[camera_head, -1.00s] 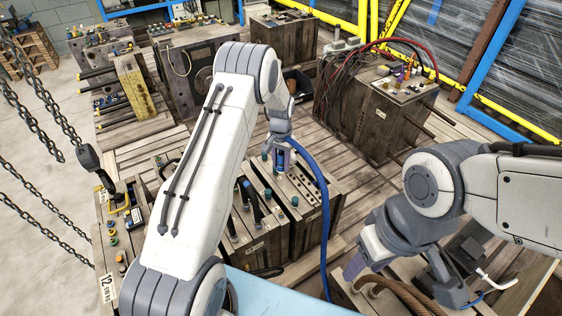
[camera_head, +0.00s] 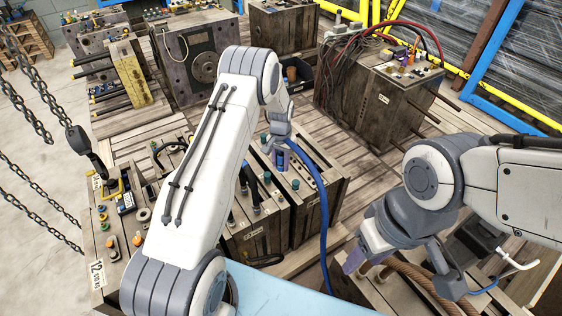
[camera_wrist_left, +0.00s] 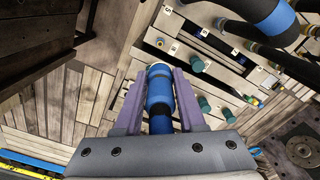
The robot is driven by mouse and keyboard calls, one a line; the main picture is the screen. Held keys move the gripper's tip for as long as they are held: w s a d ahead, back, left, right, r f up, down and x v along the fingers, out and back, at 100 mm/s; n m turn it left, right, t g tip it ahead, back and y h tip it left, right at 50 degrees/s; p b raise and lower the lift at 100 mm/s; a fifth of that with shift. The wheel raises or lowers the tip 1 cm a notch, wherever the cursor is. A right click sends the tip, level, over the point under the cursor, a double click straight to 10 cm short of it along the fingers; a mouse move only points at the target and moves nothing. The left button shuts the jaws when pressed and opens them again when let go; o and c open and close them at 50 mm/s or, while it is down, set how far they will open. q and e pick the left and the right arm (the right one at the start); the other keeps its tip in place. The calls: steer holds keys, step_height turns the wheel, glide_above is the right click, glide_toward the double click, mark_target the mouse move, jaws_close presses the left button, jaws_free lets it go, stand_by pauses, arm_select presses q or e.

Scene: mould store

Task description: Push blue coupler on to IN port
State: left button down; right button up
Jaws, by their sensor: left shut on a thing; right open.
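The blue coupler (camera_wrist_left: 159,90) sits between the purple fingers of my left gripper (camera_wrist_left: 160,95) in the left wrist view, its front end pointing at a mould's top plate. In the head view my left gripper (camera_head: 281,158) is over the dark mould (camera_head: 322,200), and a blue hose (camera_head: 322,215) hangs from it. A small round port (camera_wrist_left: 160,43) lies just ahead of the coupler, which looks apart from it. I cannot read an IN label; small white tags stand by the ports. My right gripper (camera_head: 356,260) is open at lower right, away from the coupler.
Green fittings (camera_wrist_left: 198,66) and thick black hoses with blue bands (camera_wrist_left: 275,20) crowd the wrist view's right side. A hose-laden mould (camera_head: 372,115) stands at right, and a hook (camera_head: 80,140) hangs on chains at left. Bare planks (camera_head: 345,165) lie between moulds.

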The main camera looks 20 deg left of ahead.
arm_select(q)
steer(key=b, duration=1.1)
glide_toward(281, 197)
steer(key=shift+a+f, duration=0.1)
steer(key=shift+f, duration=2.5)
steer(key=shift+f+b, duration=1.35)
steer(key=shift+f, duration=0.1)
stand_by(0.7)
steer(key=shift+c, duration=2.1)
jaws_free()
step_height(281, 197, up, 10)
steer(key=shift+r, duration=0.2)
